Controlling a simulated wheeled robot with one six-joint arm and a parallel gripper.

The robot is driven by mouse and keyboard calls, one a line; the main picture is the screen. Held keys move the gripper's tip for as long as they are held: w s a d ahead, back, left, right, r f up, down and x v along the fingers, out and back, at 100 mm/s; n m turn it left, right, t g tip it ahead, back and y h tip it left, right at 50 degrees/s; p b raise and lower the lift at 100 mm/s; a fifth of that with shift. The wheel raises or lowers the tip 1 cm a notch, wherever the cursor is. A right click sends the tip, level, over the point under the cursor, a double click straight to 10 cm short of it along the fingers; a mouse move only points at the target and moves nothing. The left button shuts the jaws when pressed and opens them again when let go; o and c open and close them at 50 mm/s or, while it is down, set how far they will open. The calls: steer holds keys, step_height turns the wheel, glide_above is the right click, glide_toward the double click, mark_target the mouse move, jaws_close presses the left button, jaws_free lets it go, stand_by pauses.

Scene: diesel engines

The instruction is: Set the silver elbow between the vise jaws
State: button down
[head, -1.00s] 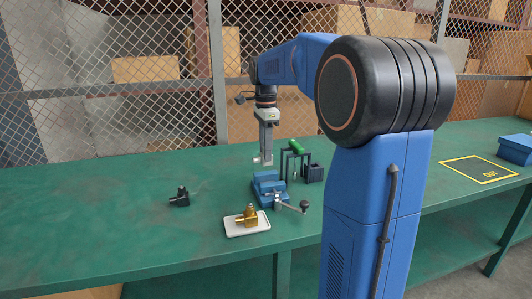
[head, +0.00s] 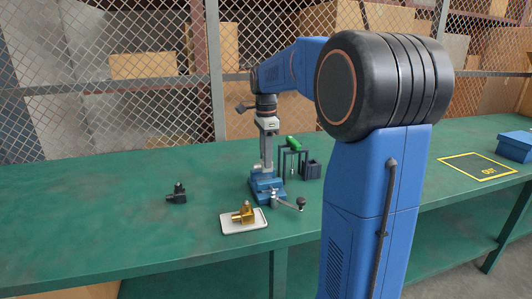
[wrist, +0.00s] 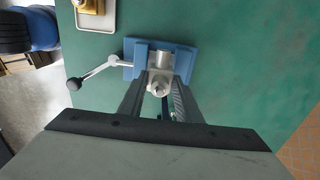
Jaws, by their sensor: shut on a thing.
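The blue vise (head: 268,191) stands on the green bench and also shows in the wrist view (wrist: 184,62). My gripper (head: 266,168) points straight down over it, with its fingers (wrist: 160,92) shut on the silver elbow (wrist: 159,78). In the wrist view the elbow overlaps the gap between the two blue jaws. In the head view the elbow is small at the fingertips, low at the top of the vise. I cannot tell whether it touches the jaws or the vise bed.
A white tray (head: 230,229) with a brass elbow (head: 244,213) lies in front of the vise. A dark elbow (head: 176,194) lies to the left. A rack with a green-handled tool (head: 293,143) stands close behind right. A yellow-bordered OUT area (head: 479,168) is far right.

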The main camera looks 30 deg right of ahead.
steer(key=shift+f, duration=2.1)
